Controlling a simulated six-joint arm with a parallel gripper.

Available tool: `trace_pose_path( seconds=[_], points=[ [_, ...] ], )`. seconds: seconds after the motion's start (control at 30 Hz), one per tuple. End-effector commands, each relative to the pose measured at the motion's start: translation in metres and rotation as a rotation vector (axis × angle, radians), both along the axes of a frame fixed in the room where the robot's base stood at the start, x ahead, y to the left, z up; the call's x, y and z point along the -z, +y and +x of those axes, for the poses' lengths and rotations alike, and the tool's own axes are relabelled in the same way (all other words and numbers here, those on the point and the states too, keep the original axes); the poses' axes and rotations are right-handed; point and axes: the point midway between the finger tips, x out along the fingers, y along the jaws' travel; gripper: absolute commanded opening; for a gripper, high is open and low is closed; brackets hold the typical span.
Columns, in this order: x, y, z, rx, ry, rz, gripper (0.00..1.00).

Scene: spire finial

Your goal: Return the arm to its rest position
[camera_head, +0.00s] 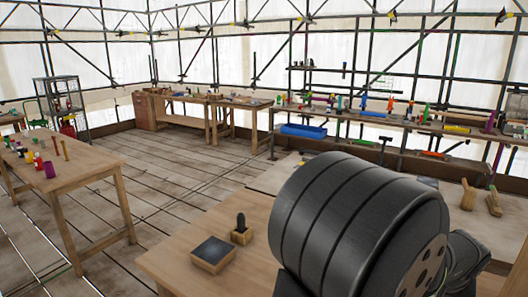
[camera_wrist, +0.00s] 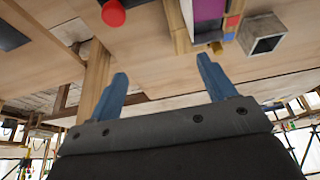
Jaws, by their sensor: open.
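My gripper (camera_wrist: 162,68) shows in the wrist view with its two blue fingers spread wide apart and nothing between them. Beyond the fingertips is a wooden worktop (camera_wrist: 150,55). In the head view, a large dark rounded link of my arm fills the lower right and hides part of the wooden bench (camera_head: 180,258). I cannot make out the gripper in the head view.
On the bench are a wooden block with a dark flat top (camera_head: 212,250) and a small block holding a dark peg (camera_head: 241,229). The wrist view shows a red round piece (camera_wrist: 113,13), a purple piece (camera_wrist: 208,9) and a hollow square box (camera_wrist: 265,43).

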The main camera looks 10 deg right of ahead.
Motion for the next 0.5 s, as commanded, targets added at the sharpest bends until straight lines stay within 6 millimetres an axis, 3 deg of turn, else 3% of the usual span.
trace_pose_path(
  seconds=[0.03, 0.5],
  points=[
    [0.005, 0.006, 0.015, -0.008, 0.005, 0.008, 0.76],
    [0.025, 0.046, 0.091, 0.014, 0.025, 0.022, 0.76]
  ],
)
